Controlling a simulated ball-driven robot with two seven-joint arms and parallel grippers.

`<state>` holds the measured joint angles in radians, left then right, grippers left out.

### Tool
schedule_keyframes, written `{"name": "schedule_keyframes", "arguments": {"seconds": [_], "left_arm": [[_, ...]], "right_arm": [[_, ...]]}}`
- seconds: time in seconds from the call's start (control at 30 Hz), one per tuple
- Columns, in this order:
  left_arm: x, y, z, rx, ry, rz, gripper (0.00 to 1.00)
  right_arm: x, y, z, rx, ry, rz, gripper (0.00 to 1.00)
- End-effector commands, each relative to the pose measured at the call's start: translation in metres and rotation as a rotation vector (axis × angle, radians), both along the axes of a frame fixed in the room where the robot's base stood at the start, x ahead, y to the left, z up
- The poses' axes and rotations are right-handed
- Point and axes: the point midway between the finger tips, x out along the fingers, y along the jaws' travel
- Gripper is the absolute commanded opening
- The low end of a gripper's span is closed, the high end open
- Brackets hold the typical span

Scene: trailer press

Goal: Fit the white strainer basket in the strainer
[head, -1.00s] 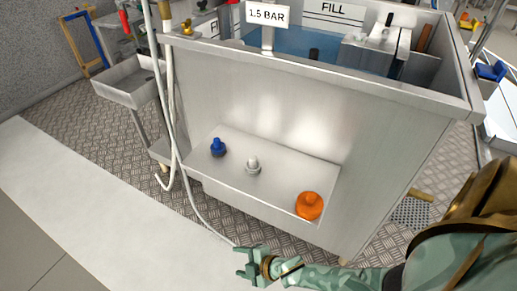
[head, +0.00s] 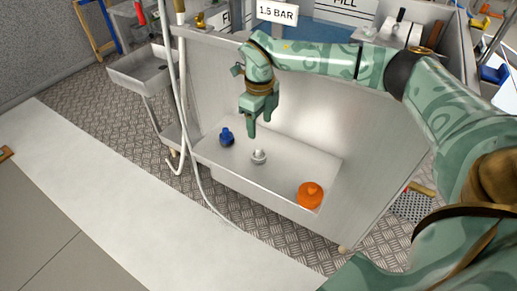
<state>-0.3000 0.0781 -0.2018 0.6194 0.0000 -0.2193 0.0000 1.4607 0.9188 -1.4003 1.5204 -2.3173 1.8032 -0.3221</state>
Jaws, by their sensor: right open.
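A small white, knob-topped piece (head: 258,157), which looks like the strainer basket, stands on the low steel shelf (head: 285,165). A blue piece (head: 226,137) stands to its left and a larger orange piece (head: 311,195) to its right. My right gripper (head: 259,122) is open and empty. It points down above the shelf, a little above the white piece and apart from it. I cannot make out the strainer for certain. My left gripper is not in view.
The steel tank wall rises right behind the shelf, with a 1.5 BAR sign (head: 277,12) above. White hoses (head: 178,100) hang at the shelf's left end. A steel tray (head: 140,68) stands further left. The pale floor strip in front is clear.

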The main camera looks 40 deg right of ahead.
Motion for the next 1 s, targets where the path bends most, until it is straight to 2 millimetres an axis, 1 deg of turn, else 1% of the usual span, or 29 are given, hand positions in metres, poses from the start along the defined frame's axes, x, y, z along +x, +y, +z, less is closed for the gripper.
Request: {"name": "schedule_keyframes", "arguments": {"seconds": [0.03,0.1,0.3,0.37,0.4,0.63,0.8,0.97,1.0], "left_arm": [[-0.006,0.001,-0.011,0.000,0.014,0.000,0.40],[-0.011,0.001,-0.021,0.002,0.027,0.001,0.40],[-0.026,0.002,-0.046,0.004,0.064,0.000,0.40],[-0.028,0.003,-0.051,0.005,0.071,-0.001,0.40],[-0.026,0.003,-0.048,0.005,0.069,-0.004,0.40],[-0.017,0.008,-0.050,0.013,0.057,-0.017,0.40],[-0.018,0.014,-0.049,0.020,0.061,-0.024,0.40],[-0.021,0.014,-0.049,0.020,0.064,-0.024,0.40],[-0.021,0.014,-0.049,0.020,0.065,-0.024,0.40]], "right_arm": [[0.000,0.000,-0.017,0.001,0.007,0.001,0.58],[0.001,0.000,-0.031,0.001,0.008,0.000,0.58],[0.000,0.001,-0.065,0.003,0.010,0.001,0.58],[0.000,0.001,-0.072,0.003,0.009,0.001,0.58],[0.000,0.001,-0.073,0.003,0.005,0.001,0.58],[0.001,0.002,-0.087,0.005,0.001,0.002,0.58],[0.001,0.002,-0.089,0.004,0.000,0.001,0.58],[0.001,0.002,-0.089,0.005,0.000,0.001,0.58],[0.001,0.002,-0.089,0.005,0.000,0.001,0.53]]}}
